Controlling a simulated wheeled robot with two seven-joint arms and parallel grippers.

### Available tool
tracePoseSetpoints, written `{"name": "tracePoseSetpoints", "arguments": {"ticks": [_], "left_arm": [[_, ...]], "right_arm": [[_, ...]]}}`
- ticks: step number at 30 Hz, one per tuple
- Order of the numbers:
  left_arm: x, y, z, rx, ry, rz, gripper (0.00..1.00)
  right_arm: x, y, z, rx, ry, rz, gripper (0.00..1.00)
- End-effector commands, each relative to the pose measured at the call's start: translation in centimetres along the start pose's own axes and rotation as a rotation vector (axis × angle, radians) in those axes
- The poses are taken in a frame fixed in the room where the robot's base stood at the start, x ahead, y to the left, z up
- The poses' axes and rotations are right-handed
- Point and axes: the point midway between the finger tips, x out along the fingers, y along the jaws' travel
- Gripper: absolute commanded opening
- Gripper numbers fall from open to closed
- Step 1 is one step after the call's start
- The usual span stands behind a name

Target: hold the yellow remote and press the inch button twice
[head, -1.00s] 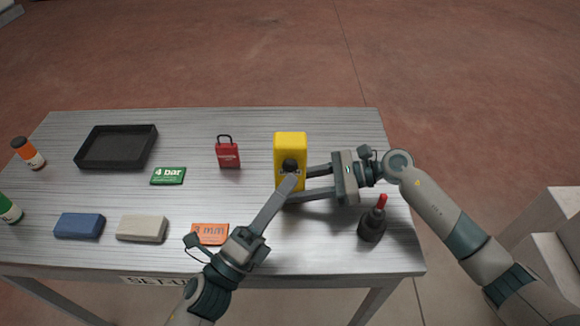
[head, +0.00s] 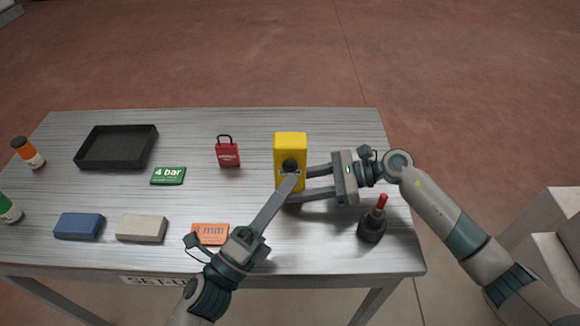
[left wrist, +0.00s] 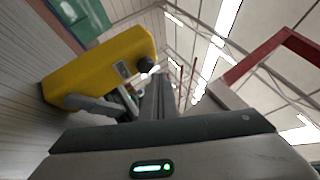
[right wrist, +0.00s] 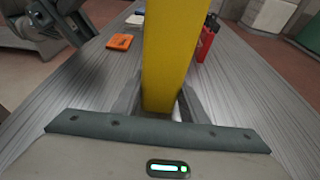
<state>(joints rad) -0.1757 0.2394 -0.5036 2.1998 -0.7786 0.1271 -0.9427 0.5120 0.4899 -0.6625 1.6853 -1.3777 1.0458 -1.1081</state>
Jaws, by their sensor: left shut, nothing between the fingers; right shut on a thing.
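The yellow remote (head: 290,147) stands upright at the right of the table, with a round black button (head: 290,165) and a small label on its front. My right gripper (head: 298,184) is shut on the remote's lower part from the right; the remote fills the right wrist view (right wrist: 172,50) between the fingers. My left gripper (head: 291,181) is shut and empty, its tip in front of the remote just below the button. In the left wrist view the button (left wrist: 146,64) sticks out close to the left fingertips (left wrist: 157,80). I cannot tell whether they touch.
A dark pendant-like base with a red top (head: 373,222) stands right of the remote.

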Motion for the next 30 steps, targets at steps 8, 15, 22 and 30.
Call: {"name": "tracePoseSetpoints", "arguments": {"ticks": [8, 15, 22, 30], "left_arm": [[0.41, 0.29, 0.31, 0.000, 0.000, 0.000, 0.00], [0.61, 0.45, 0.46, 0.000, 0.000, 0.000, 0.00], [0.60, 0.44, 0.45, 0.000, 0.000, 0.000, 0.00], [0.73, 0.54, 0.54, 0.000, 0.000, 0.000, 0.00]], "right_arm": [[0.01, 0.00, -0.06, 0.000, 0.001, 0.000, 0.27], [0.01, 0.00, -0.06, 0.000, 0.001, 0.000, 0.27], [0.01, 0.00, -0.06, 0.000, 0.001, 0.000, 0.27], [0.01, 0.00, -0.06, 0.000, 0.001, 0.000, 0.27]]}}
